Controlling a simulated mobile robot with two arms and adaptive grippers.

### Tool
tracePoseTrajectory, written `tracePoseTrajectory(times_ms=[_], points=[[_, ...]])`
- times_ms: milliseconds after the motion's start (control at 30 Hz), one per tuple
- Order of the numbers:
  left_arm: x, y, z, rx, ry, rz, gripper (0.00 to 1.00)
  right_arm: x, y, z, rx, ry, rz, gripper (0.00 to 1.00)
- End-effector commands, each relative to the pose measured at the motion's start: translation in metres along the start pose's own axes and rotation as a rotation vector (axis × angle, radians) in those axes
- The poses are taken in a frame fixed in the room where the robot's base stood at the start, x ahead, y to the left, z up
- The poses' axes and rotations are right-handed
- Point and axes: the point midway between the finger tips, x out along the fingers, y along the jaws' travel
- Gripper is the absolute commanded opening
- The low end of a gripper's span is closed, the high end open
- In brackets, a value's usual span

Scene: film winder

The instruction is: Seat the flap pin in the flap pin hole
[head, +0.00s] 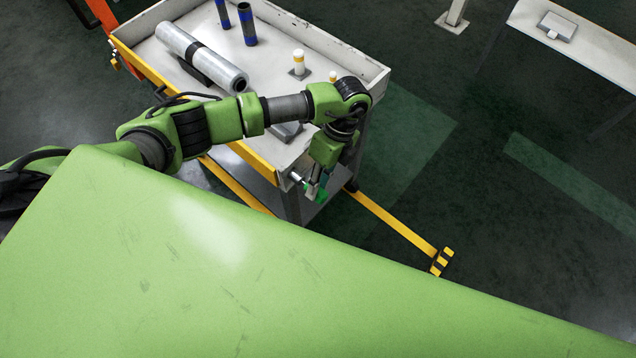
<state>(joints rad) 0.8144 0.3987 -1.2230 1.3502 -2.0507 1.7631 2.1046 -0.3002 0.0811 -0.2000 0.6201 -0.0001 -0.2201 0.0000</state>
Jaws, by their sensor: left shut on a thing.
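My left arm reaches over the cart, and my left gripper (316,192) points down just outside the cart's front right corner. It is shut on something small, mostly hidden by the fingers. A small silver part (297,178) shows beside the fingers at the corner; I cannot tell whether it is the flap pin or part of the cart. A bright green bit (322,196) shows at the fingertips. The flap pin hole cannot be made out. My right gripper is not in view.
The cart (358,92) has a raised rim and a yellow front edge. On it are a film roll (205,55), blue-and-black tubes (247,24) and a white-and-yellow post (299,62). Yellow bars (390,222) lie low at right. A white table (590,50) stands far right.

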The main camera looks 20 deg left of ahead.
Motion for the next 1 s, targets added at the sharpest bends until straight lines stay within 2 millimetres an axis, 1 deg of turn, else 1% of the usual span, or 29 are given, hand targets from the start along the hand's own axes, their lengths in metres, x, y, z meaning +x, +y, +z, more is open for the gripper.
tracePoseTrajectory(times_ms=[600,1000], points=[[0.0,0.0,0.001,0.0,-0.001,0.0,0.0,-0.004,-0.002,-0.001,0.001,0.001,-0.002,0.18],[0.0,0.0,0.014,-0.002,-0.001,0.0,0.0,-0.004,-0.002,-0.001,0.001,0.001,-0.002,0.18]])
